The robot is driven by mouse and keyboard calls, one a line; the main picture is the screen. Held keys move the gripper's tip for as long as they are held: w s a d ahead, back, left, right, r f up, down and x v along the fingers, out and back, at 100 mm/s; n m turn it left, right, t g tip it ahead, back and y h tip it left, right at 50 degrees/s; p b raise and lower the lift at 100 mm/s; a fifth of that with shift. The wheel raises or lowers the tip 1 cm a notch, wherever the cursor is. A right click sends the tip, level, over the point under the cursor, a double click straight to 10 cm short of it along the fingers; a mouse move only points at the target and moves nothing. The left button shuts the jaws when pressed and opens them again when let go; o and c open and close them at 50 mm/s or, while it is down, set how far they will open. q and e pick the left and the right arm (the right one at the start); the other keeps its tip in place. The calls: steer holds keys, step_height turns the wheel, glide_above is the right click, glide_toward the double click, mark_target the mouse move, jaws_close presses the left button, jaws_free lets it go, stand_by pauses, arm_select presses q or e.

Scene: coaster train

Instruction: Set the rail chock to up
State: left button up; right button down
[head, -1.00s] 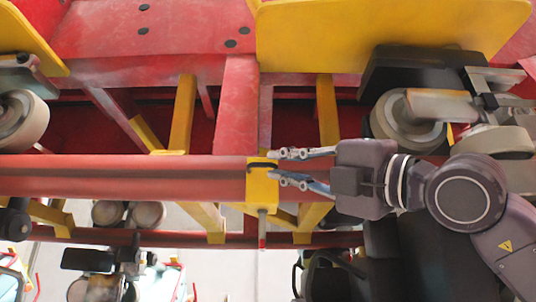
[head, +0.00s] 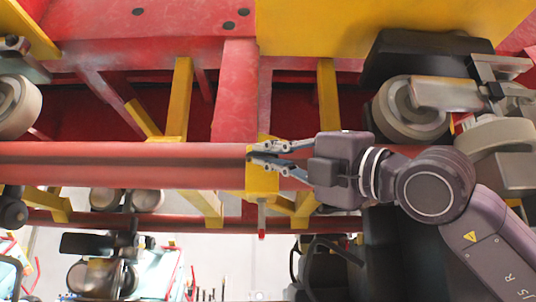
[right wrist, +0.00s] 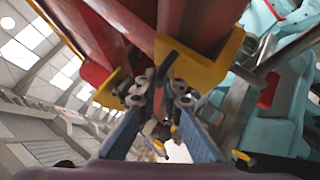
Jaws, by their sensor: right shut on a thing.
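The rail chock (head: 262,183) is a yellow block on the long red rail, with a dark handle on its front and a grey pin with a red tip hanging below it. My right gripper (head: 256,154) comes in from the right and is shut at the handle, its fingers hiding most of it. In the right wrist view, the dark handle (right wrist: 167,66) lies between the fingertips, and yellow metal (right wrist: 213,66) shows beside them. My left gripper is not in view.
The red rail (head: 120,165) runs across the view, with yellow braces (head: 180,95) behind it. Pale wheels (head: 408,108) and a dark box (head: 420,57) stand close above my right arm. A large yellow panel (head: 340,28) is above the chock.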

steer(key=d, duration=1.4)
steer(key=shift+b, duration=0.45)
steer(key=shift+d, duration=0.1)
steer(key=c, duration=2.4)
jaws_free()
steer(key=shift+d, duration=0.2)
